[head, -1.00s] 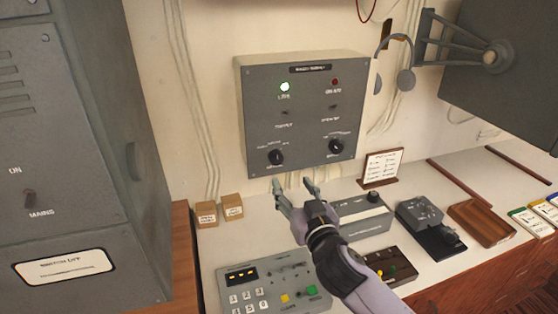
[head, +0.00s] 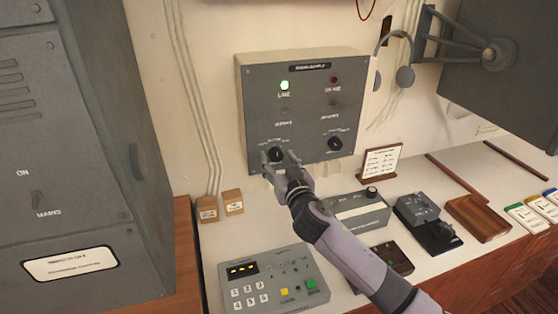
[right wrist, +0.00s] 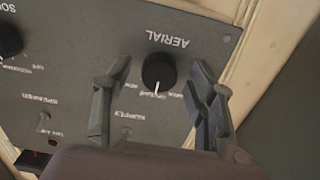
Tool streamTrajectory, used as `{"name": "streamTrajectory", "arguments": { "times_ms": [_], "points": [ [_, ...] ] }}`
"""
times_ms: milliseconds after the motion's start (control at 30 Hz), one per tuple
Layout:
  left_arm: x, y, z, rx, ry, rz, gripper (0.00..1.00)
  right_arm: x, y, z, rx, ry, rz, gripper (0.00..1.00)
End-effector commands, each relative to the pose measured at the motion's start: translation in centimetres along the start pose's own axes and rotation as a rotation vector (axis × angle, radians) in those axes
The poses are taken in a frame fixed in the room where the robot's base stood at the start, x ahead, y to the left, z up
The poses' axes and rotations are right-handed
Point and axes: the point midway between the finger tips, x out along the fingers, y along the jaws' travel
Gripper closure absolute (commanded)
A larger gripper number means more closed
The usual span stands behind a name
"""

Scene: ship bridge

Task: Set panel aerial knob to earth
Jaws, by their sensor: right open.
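The grey wall panel (head: 308,112) carries two black knobs at its bottom. The aerial knob (head: 276,154) is the left one in the head view. In the right wrist view, which is upside down, the aerial knob (right wrist: 158,70) sits under its AERIAL label, and its white pointer line points down the picture, toward the panel's switches. My right gripper (head: 280,158) is open at this knob; its fingers (right wrist: 158,68) lie on either side of it with gaps. The word earth is too small to read. My left gripper is not in view.
The other knob (head: 335,143) is to the right on the panel, below small switches and two lamps, the green one lit. A keypad unit (head: 268,283), two small boxes (head: 233,202) and a grey device (head: 358,212) stand on the counter below. A tall grey cabinet (head: 75,150) stands left.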

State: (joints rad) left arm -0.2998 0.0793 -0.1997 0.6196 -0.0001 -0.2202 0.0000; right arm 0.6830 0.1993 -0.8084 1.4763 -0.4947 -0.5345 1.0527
Motion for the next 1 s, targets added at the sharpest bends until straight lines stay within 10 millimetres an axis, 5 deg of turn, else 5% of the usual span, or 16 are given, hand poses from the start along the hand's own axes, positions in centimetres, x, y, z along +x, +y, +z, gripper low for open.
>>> {"name": "streamTrajectory", "arguments": {
  "times_ms": [767,1000],
  "points": [
    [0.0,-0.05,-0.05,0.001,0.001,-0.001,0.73,-0.04,0.03,0.0,0.0,0.0,0.0,0.96],
    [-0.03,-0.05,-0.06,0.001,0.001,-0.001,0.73,-0.04,0.03,0.0,-0.02,0.0,0.001,0.96]
  ]
}}
